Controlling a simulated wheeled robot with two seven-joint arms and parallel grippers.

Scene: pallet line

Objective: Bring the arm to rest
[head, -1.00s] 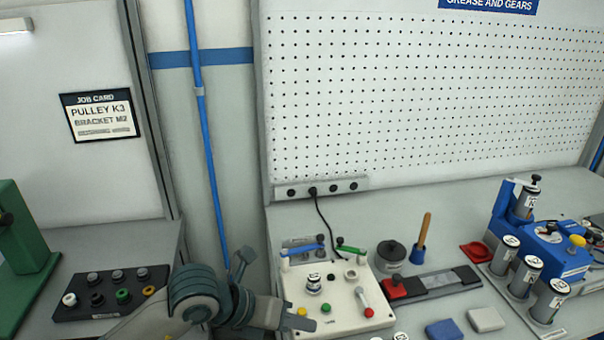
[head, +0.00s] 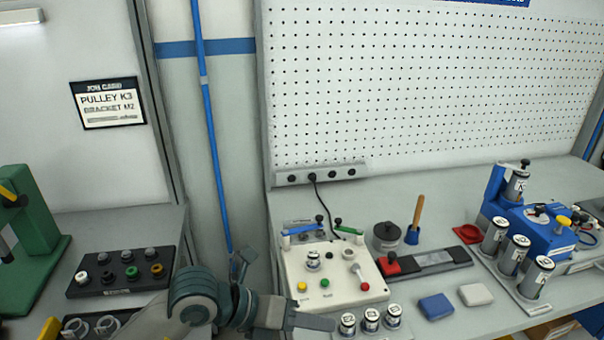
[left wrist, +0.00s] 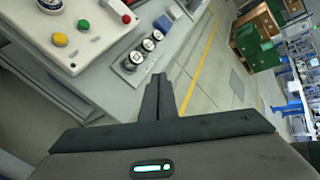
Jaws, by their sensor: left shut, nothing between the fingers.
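My left gripper (head: 311,321) is in the lower middle of the head view, in front of the white control box, with its arm coming in from the lower left. In the left wrist view its fingers (left wrist: 158,82) are closed together with nothing between them. They point past the bench's front edge, with floor behind them in that view. My right gripper is in neither view.
A white control box (head: 340,290) with coloured buttons stands near the gripper. Several labelled cylinders (head: 370,318) stand in a row just right of the fingers. Blue (head: 436,306) and pale (head: 476,294) blocks lie further right. A black knob tray (head: 118,283) is at left.

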